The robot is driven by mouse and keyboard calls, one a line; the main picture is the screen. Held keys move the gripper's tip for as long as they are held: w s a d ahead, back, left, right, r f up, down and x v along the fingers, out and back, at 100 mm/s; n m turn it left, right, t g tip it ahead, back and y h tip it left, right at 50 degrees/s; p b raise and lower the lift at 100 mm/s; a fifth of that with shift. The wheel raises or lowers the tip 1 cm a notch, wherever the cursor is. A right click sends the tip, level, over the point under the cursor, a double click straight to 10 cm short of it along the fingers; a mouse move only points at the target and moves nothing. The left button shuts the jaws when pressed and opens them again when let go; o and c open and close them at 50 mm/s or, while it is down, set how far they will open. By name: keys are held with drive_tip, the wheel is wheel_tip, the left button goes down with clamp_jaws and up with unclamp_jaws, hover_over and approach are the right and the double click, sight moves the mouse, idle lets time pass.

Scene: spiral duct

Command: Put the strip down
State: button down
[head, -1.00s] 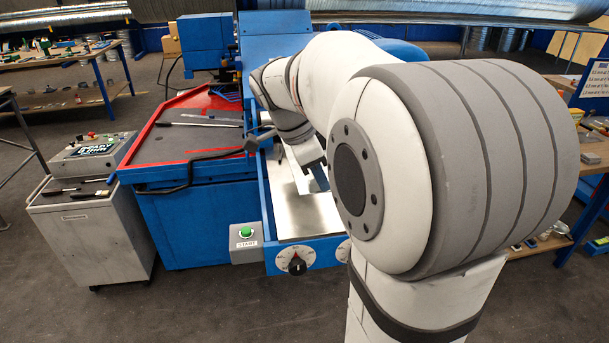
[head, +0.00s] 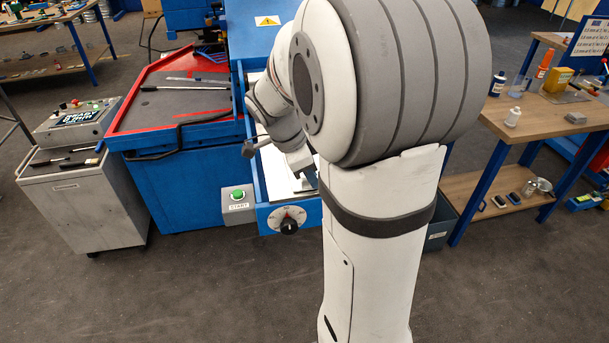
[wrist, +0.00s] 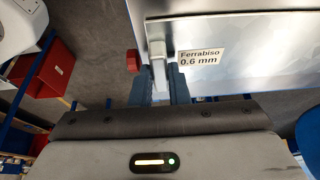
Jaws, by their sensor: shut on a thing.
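The strip (wrist: 245,72) is a shiny metal sheet labelled "Ferrabiso 0.6 mm" in the wrist view. My gripper (wrist: 158,78) is at its left edge, with its two fingers shut around a narrow light-grey piece there. The join between that piece and the sheet is hard to make out. In the head view, my gripper (head: 306,180) is low over the blue machine's front bed, near the front edge. Bright metal (head: 274,170) shows beside it, but my arm hides most of it. I cannot tell whether the strip touches the bed.
The green START button box (head: 238,204) and a dial (head: 288,222) are on the machine's front. A red-edged table (head: 170,112) and a grey control cabinet (head: 92,195) stand left. A wooden bench (head: 545,115) with bottles stands right. The front floor is clear.

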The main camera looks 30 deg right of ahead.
drive_tip(key=c, duration=1.8)
unclamp_jaws()
drive_tip(key=shift+f, duration=0.15)
drive_tip(key=shift+c, duration=0.2)
drive_tip(key=o, duration=0.5)
drive_tip(key=shift+c, duration=0.2)
drive_tip(key=shift+r, duration=0.3)
drive_tip(key=b+v, duration=0.1)
drive_tip(key=v, duration=0.9)
drive_tip(key=s+a+f+n+t+y, duration=0.2)
drive_tip(key=s+a+n, duration=0.3)
drive_tip(key=n, duration=0.5)
drive_tip(key=s+a+f+n+t+y, duration=0.2)
drive_tip(key=s+a+f+n, duration=0.3)
drive_tip(key=s+n, duration=0.3)
drive_tip(key=shift+s+n, duration=0.35)
drive_tip(key=shift+n, duration=1.25)
